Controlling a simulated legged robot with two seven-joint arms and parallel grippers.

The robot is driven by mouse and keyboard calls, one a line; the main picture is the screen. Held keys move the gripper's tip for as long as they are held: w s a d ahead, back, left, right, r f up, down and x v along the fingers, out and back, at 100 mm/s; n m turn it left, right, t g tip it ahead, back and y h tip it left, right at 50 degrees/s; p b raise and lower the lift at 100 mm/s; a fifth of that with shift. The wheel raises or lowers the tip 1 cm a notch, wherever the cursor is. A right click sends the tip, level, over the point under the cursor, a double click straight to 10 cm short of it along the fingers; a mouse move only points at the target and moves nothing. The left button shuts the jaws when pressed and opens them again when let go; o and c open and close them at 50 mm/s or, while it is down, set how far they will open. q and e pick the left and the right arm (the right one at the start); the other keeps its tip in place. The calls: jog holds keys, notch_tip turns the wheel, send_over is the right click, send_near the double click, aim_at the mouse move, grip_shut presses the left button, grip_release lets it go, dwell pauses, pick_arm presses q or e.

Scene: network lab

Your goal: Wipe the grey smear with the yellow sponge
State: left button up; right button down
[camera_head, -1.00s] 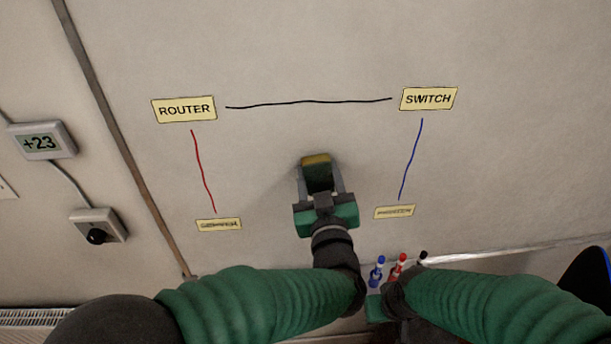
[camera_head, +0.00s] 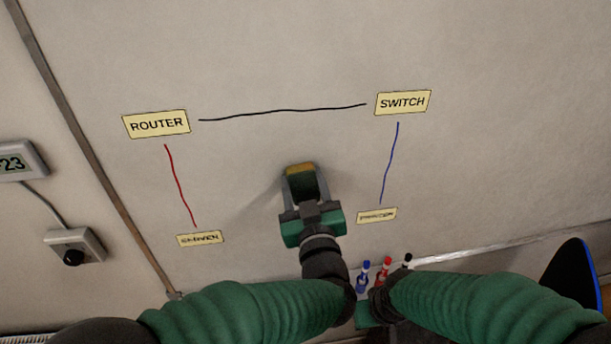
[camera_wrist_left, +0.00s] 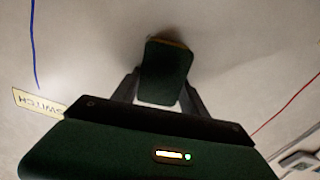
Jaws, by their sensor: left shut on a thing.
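The yellow sponge (camera_head: 299,168) shows a yellow edge and a dark face in the head view. My left gripper (camera_head: 302,185) is shut on it in front of the whiteboard (camera_head: 270,60). In the left wrist view the sponge (camera_wrist_left: 165,72) sits between the two fingers, its dark side facing the camera. Whether it touches the board I cannot tell. No grey smear is distinguishable; the gripper and sponge cover part of the board. My right gripper (camera_head: 370,314) is low in the head view, near the markers, its fingers not clear.
The board bears labels ROUTER (camera_head: 157,124) and SWITCH (camera_head: 402,103), two smaller labels, and black, red and blue lines. Several markers (camera_head: 384,272) stand at the ledge (camera_head: 480,245). A wall knob (camera_head: 74,251) and a temperature display (camera_head: 18,162) are at left.

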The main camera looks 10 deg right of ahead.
aim_at(259, 178)
pick_arm(q)
jog(key=shift+a+b, duration=0.55)
jog(key=shift+a, duration=3.75)
jog(key=shift+s, duration=2.95)
jog(key=s, duration=0.3)
jog(key=shift+p, duration=0.3)
jog(key=shift+w+f, duration=0.1)
jog(key=shift+w, duration=0.05)
